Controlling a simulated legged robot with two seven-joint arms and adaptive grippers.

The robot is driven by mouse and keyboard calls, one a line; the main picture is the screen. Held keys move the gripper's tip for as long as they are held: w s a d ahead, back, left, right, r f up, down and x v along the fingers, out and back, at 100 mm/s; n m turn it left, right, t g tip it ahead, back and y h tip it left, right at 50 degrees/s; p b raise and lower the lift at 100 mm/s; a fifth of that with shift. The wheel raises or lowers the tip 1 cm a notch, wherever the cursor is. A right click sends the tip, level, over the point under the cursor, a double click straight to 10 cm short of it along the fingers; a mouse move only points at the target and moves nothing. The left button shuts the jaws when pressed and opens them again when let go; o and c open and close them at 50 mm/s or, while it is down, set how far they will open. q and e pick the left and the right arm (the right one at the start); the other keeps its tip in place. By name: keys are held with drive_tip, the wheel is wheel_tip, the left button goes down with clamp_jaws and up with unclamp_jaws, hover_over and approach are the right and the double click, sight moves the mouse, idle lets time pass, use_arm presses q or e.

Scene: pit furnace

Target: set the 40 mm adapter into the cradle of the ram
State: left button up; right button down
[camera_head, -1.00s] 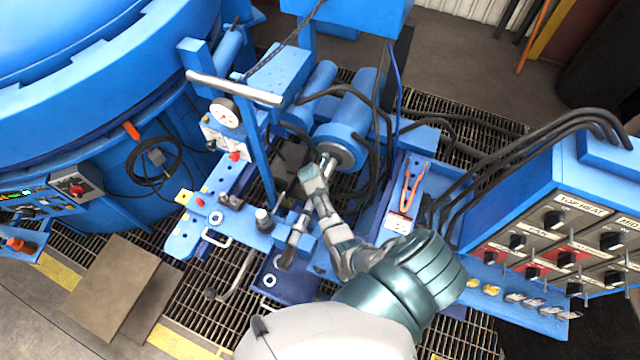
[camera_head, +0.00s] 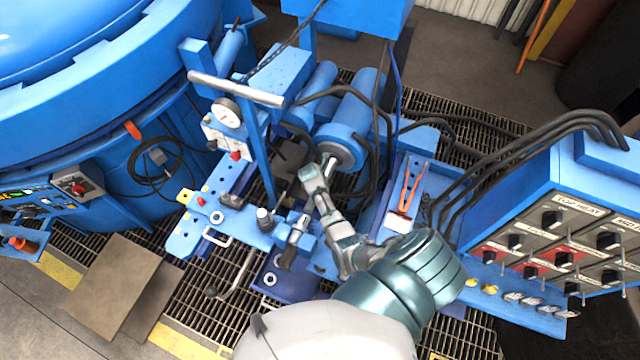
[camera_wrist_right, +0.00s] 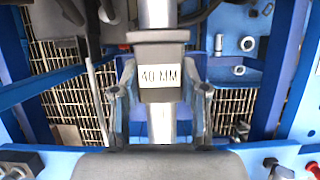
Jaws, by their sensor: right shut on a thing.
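The 40 mm adapter (camera_wrist_right: 160,68) shows in the right wrist view as a dark collar and block with a white "40 MM" label. My right gripper (camera_wrist_right: 160,94) is shut on it, one finger on each side. A bright round shaft lies in line with the adapter. In the head view my right arm reaches over the blue press frame, and the arm hides much of the hand. The ram (camera_head: 338,150) is a blue cylinder with a bright rod, just beyond my arm. I cannot make out the cradle clearly, or whether the adapter touches it. My left gripper is not in view.
A gauge (camera_head: 227,113) and post stand left of my arm. Black hoses (camera_head: 378,125) run close to the ram. A blue tray with orange-handled pliers (camera_head: 413,190) lies to the right, before a control box (camera_head: 575,235). The furnace (camera_head: 90,120) fills the left.

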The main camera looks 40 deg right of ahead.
drive_tip(key=shift+w+d+f, duration=0.1)
idle(0.3)
drive_tip(key=shift+f, duration=0.35)
drive_tip(key=shift+f, duration=0.15)
drive_tip(key=c, duration=0.6)
unclamp_jaws()
drive_tip(key=shift+o, duration=0.4)
drive_tip(key=shift+f, duration=0.15)
drive_tip(key=v, duration=1.2)
